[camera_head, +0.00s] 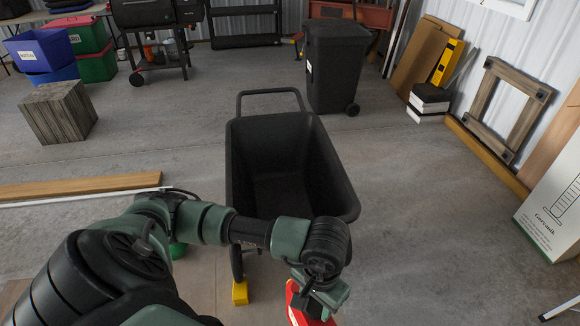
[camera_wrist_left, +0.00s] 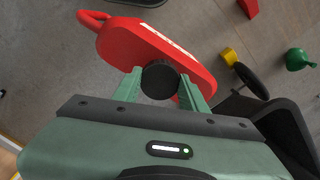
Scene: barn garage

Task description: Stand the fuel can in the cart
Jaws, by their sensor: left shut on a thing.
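The red fuel can (camera_head: 296,305) shows at the bottom of the head view, partly hidden by my left gripper (camera_head: 318,294) and cut by the frame edge. In the left wrist view, the can (camera_wrist_left: 150,50) lies beyond the fingers, with its black cap (camera_wrist_left: 159,82) between them. My left gripper is shut on the can at this cap. The black cart (camera_head: 285,155) stands ahead, its deep tub empty where I can see it. My left forearm crosses over its near end, and the can is on the near side, outside the tub. My right gripper is out of view.
A wheeled black bin (camera_head: 335,70) stands behind the cart on the right. A wooden block (camera_head: 58,112) and long boards (camera_head: 80,187) lie to the left. A white box (camera_head: 555,210) is at the right edge. Open floor lies around the cart.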

